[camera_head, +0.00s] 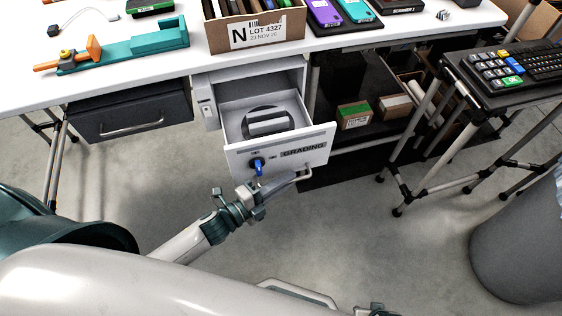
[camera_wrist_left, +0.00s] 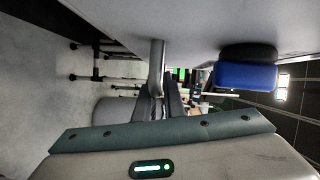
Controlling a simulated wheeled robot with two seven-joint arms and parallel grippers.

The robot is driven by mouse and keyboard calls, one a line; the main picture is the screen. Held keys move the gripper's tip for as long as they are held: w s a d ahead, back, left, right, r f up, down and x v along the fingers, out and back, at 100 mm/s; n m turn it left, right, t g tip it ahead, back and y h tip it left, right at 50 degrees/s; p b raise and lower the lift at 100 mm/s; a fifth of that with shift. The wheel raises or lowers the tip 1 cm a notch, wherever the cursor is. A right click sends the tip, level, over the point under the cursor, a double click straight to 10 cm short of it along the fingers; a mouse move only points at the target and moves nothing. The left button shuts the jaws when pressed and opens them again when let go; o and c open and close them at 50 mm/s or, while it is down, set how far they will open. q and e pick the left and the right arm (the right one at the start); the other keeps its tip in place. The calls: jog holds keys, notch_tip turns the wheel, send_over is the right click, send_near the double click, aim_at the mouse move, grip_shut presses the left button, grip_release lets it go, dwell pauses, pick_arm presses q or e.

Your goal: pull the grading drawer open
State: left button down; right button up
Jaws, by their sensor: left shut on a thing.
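The grading drawer (camera_head: 277,152) is white with a "GRADING" label on its front. It stands pulled out of its white cabinet (camera_head: 207,104), and its inside shows, with a dark round piece and a pale block (camera_head: 267,124) in it. A blue key (camera_head: 258,166) sits in the lock on the drawer front; it also shows in the left wrist view (camera_wrist_left: 245,76). My left gripper (camera_head: 283,184) is shut on the drawer's bar handle (camera_head: 302,175). In the left wrist view the handle (camera_wrist_left: 157,65) runs down between the fingers. My right gripper is not visible.
The white table (camera_head: 345,42) above carries an open carton (camera_head: 252,28), phones and a teal tool (camera_head: 130,50). A dark closed drawer (camera_head: 130,115) hangs at left. A keypad stand (camera_head: 500,70) and grey bin (camera_head: 520,245) stand at right. Floor before the drawer is free.

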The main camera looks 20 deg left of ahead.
pick_arm(q)
jog(key=shift+s+d, duration=0.4)
jog(key=shift+s, duration=0.25)
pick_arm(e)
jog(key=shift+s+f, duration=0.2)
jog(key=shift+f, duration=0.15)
pick_arm(q)
jog(key=c, duration=1.8)
grip_release()
jog(key=shift+c, duration=0.2)
jog(key=shift+a, duration=0.1)
